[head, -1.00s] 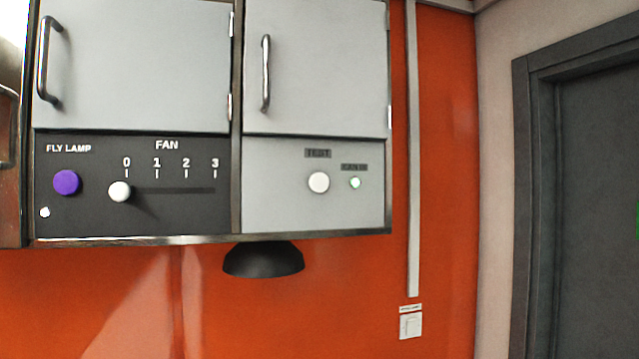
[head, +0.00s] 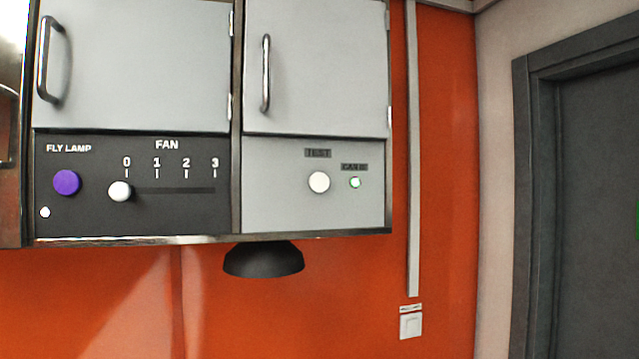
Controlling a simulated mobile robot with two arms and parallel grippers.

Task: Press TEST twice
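The TEST button (head: 319,182) is a round white button on the light grey panel of the right cabinet, under a dark TEST label (head: 318,153). To its right is a small round green-white lamp (head: 355,183) under a dark label that is too blurred to read surely. Nothing touches the button. Neither of my grippers shows in the head view.
Left of the panel is a black panel with a purple FLY LAMP button (head: 67,182) and a white FAN slider knob (head: 120,191) at 0. A black dome (head: 263,260) hangs below. A wall switch (head: 411,325) and grey door (head: 598,215) are at right.

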